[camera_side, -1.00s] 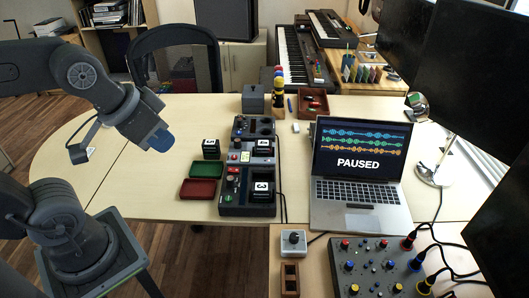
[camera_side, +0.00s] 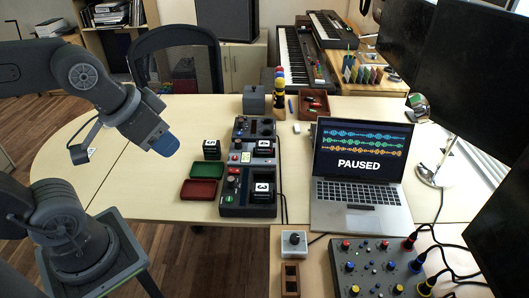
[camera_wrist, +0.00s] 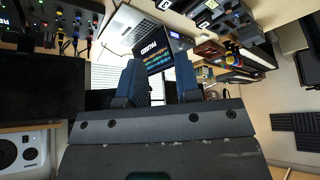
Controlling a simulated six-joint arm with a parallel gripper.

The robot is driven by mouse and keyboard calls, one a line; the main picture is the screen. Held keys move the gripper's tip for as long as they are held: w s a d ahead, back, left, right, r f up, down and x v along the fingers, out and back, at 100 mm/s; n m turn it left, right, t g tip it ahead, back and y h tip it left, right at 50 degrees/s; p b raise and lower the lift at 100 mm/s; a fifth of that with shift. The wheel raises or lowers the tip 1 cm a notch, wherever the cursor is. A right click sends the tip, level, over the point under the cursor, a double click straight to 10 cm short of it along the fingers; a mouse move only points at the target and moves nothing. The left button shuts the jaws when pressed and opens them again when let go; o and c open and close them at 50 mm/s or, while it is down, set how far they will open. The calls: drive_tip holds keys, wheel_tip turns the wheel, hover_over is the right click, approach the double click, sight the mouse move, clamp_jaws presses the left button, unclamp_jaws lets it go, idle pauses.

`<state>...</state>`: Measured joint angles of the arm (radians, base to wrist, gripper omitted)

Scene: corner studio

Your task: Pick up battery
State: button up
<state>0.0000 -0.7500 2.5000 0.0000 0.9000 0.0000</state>
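Several black block batteries with white labels show in the side view. One battery (camera_side: 211,151) stands on the table just left of the charger and behind the green tray. Another battery (camera_side: 263,148) sits in the rear charger unit (camera_side: 241,133), and a third battery (camera_side: 262,193) sits in the front charger unit (camera_side: 236,211). My gripper (camera_side: 167,145) is above the table, left of the batteries and apart from them. In the wrist view its two blue fingers (camera_wrist: 160,86) are spread with an empty gap between them, the laptop showing beyond.
A green tray (camera_side: 207,163) and a red tray (camera_side: 199,195) lie left of the charger. The laptop (camera_side: 360,205) stands to the right. Behind are a grey box (camera_side: 254,103), a stack of coloured rings (camera_side: 279,90) and a brown tray (camera_side: 314,110). The table's left part is clear.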

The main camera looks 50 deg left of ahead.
drive_tip(key=o, duration=1.1)
drive_tip(key=shift+o, duration=0.2)
drive_tip(key=n+g+y, duration=0.2)
drive_tip(key=n+y, duration=0.1)
drive_tip(key=n, duration=0.6)
hover_over(264, 143)
drive_tip(key=s+d, duration=0.1)
drive_tip(key=d, duration=0.1)
wheel_tip(264, 143, down, 25)
drive_tip(key=shift+a+r, duration=0.1)
drive_tip(key=shift+r, duration=0.1)
drive_tip(key=shift+s+x, duration=0.2)
drive_tip(key=shift+x, duration=1.25)
drive_tip(key=shift+s+x, duration=0.2)
drive_tip(key=shift+x, duration=1.25)
